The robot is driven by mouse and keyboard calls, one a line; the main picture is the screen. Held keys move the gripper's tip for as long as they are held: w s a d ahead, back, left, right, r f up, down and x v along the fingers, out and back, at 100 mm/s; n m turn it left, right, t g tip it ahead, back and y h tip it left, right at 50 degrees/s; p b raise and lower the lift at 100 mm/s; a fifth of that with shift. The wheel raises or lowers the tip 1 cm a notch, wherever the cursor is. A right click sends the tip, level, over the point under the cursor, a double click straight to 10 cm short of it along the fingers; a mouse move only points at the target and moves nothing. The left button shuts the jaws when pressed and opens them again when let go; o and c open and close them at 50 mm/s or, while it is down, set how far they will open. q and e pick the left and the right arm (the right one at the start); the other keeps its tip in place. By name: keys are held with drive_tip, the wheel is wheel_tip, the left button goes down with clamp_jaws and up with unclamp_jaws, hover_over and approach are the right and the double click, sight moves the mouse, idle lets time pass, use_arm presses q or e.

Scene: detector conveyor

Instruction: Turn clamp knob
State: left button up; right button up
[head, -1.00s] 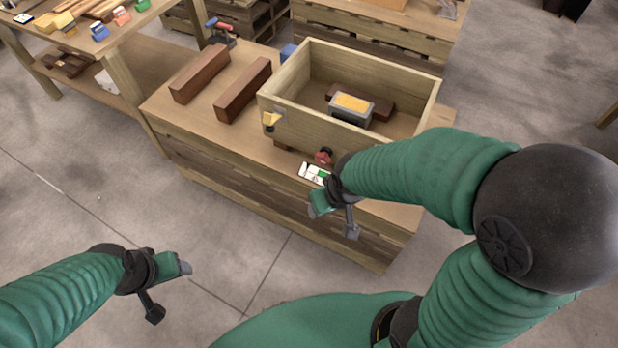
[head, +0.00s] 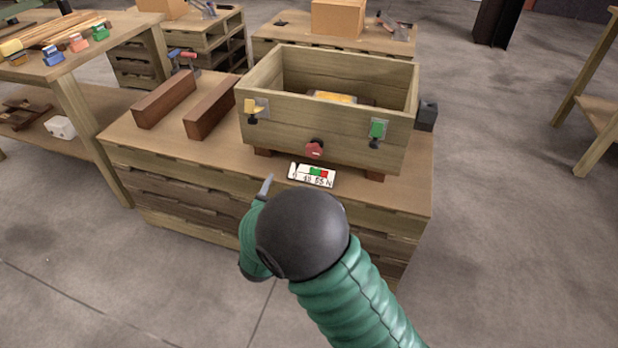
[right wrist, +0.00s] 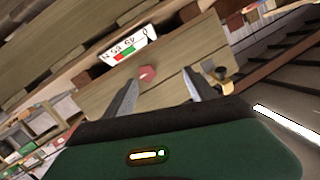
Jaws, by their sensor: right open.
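A red knob (head: 315,149) sits low in the middle of the front wall of a wooden box (head: 285,128). A yellow clamp piece (head: 254,107) is on the wall's left and a green one (head: 378,130) on its right. My right gripper (head: 265,188) is in front of the bench, left of and below the red knob, mostly hidden by my dark arm joint. In the right wrist view my right gripper (right wrist: 162,73) is open and empty. The red knob (right wrist: 148,73) appears between its fingers, apart from them. My left gripper is out of view.
A white gauge card (head: 312,175) with a green and red bar lies below the knob at the bench (head: 190,160) edge. Two brown wood blocks (head: 165,99) lie left of the box. A dark block (head: 427,115) is at the box's right side.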

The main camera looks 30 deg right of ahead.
sight(312, 154)
drive_tip(key=w+d+h+b, duration=0.1)
drive_tip(key=w+d+b, duration=0.1)
drive_tip(key=w+d, duration=0.1)
drive_tip(key=w+d+f+m+h+b, duration=0.1)
drive_tip(key=w+d+b, duration=0.2)
drive_tip(key=d, duration=0.3)
drive_tip(key=w+d+m+h+b, duration=0.1)
drive_tip(key=w+d+b, duration=0.1)
drive_tip(key=d, duration=0.3)
drive_tip(key=shift+w+d+f+g+b, duration=0.25)
drive_tip(key=shift+w+g+b, duration=0.15)
drive_tip(key=shift+w, duration=0.1)
drive_tip(key=shift+w+d+r, duration=0.1)
drive_tip(key=shift+w+r, duration=0.05)
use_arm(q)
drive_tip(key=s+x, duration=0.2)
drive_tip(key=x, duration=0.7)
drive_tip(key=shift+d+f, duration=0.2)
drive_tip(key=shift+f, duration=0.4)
use_arm(e)
drive_tip(key=shift+c, duration=0.5)
drive_tip(key=c, duration=1.3)
drive_tip(key=shift+m, duration=0.3)
